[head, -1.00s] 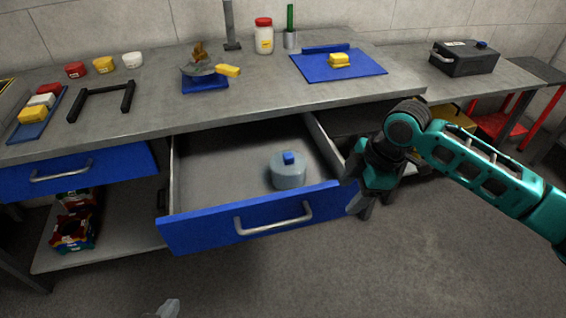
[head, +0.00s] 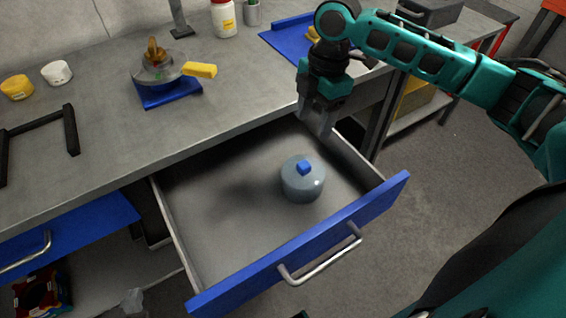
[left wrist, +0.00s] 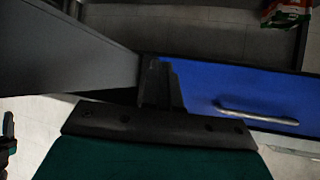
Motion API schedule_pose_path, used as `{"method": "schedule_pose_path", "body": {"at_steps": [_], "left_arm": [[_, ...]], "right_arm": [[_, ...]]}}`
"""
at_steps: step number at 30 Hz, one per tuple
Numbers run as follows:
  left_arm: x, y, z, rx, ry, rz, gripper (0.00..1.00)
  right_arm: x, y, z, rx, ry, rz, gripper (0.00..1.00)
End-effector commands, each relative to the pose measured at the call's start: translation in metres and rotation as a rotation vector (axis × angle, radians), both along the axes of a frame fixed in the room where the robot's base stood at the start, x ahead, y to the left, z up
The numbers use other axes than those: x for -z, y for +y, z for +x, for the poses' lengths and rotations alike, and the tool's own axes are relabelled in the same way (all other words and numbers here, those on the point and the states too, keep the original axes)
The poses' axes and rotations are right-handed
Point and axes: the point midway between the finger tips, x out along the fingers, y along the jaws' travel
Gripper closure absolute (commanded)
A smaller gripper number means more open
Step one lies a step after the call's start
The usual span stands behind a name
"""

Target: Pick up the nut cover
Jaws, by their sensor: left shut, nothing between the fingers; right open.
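The nut cover, a grey-blue round cap (head: 302,182) with a small blue knob on top, stands upright inside the open drawer (head: 222,207), toward its right side. My right gripper (head: 316,124) is open and empty. It points down near the drawer's back right part, above and behind the cap in the head view, apart from it. My left gripper (head: 132,300) shows only as a grey tip at the bottom left of the head view, left of the drawer and far from the cap. It is shut and empty. The left wrist view does not show the cap.
The drawer has a blue front with a metal handle (head: 322,262). The grey workbench (head: 110,125) above it carries a blue stand (head: 170,92) with a metal part, a black frame (head: 72,130), jars and a blue tray (head: 285,38). Another blue drawer is at left.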

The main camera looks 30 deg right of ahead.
Motion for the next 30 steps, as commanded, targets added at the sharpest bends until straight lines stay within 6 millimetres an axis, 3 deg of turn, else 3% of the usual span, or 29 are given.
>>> {"method": "schedule_pose_path", "body": {"at_steps": [4,15,23,30], "left_arm": [[0.003,-0.001,-0.001,0.000,0.002,-0.001,1.00],[0.011,-0.007,-0.001,0.005,0.011,-0.017,1.00],[0.010,-0.009,0.001,0.008,0.006,-0.020,1.00],[0.017,-0.013,0.002,0.014,0.008,-0.026,1.00]], "right_arm": [[0.007,0.000,-0.001,0.000,0.003,-0.001,0.40],[0.069,0.007,-0.002,0.001,0.003,-0.001,0.40],[0.084,0.009,-0.003,0.000,0.002,-0.001,0.40],[0.120,0.011,-0.006,0.000,0.003,0.000,0.40]]}}
